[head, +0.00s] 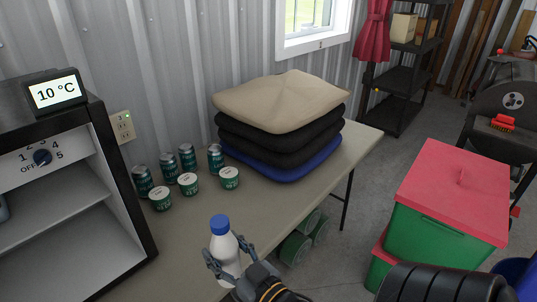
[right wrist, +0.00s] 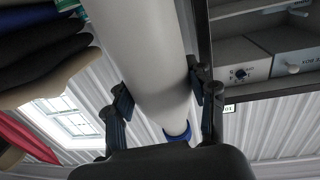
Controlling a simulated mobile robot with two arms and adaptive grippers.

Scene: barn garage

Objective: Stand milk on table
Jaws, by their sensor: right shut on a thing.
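The milk is a white bottle (head: 223,250) with a blue cap, upright or nearly so, at the front edge of the table (head: 185,245) in the head view. My right gripper (head: 229,254) is shut on its body, one finger on each side. In the right wrist view the white bottle (right wrist: 150,60) fills the middle between the gripper's fingers (right wrist: 165,95). The bottle's base is hidden in the head view, so I cannot tell whether it touches the table. My left gripper is not in view.
Several cans (head: 188,157) and small tubs (head: 188,184) stand toward the back left of the table. A stack of folded cushions (head: 281,105) lies at the back right. An open-fronted black cabinet (head: 60,200) is at left. Bare tabletop lies around the bottle. Red-lidded green boxes (head: 440,235) stand at right.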

